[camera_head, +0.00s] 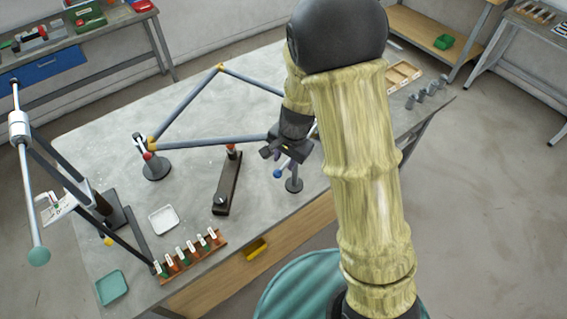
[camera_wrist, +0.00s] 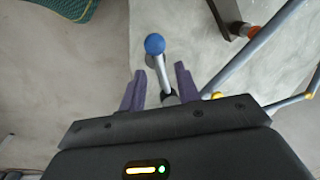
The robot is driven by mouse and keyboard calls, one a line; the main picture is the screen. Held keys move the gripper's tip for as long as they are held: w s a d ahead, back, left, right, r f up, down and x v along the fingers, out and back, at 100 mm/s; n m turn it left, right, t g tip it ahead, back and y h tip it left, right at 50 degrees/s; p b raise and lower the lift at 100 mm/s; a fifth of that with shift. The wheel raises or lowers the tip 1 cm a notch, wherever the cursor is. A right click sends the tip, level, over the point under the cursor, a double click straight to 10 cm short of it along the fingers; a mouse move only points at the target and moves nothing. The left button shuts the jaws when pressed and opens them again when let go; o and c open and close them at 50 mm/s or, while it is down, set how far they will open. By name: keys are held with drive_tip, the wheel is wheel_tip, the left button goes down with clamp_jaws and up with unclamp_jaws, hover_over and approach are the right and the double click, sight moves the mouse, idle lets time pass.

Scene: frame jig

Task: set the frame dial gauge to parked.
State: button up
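A grey tube frame (camera_head: 187,104) with yellow joints lies over the grey table. A small stand (camera_head: 294,186) with a blue ball knob (camera_head: 277,174) on a short rod stands near the table's front edge, below my gripper (camera_head: 281,150). I cannot make out a dial face, so I cannot tell for sure that this is the gauge. In the wrist view the blue knob (camera_wrist: 155,44) is just beyond the fingertips, and its pale rod (camera_wrist: 162,76) runs between the fingers of my gripper (camera_wrist: 161,70). The fingers are apart, with gaps beside the rod.
Left of the stand are a dark clamp block (camera_head: 227,183), a round-based post (camera_head: 156,168), a white tray (camera_head: 163,219) and a rack of coloured pieces (camera_head: 190,256). A wooden tray (camera_head: 403,75) and grey pegs (camera_head: 425,92) are at the right. A tall rod fixture stands at far left.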

sight(283, 166)
drive_tip(key=f, duration=0.3)
drive_tip(key=shift+w+a+f, duration=0.1)
drive_tip(key=shift+w+a, duration=0.1)
drive_tip(key=shift+a, duration=0.05)
clamp_jaws()
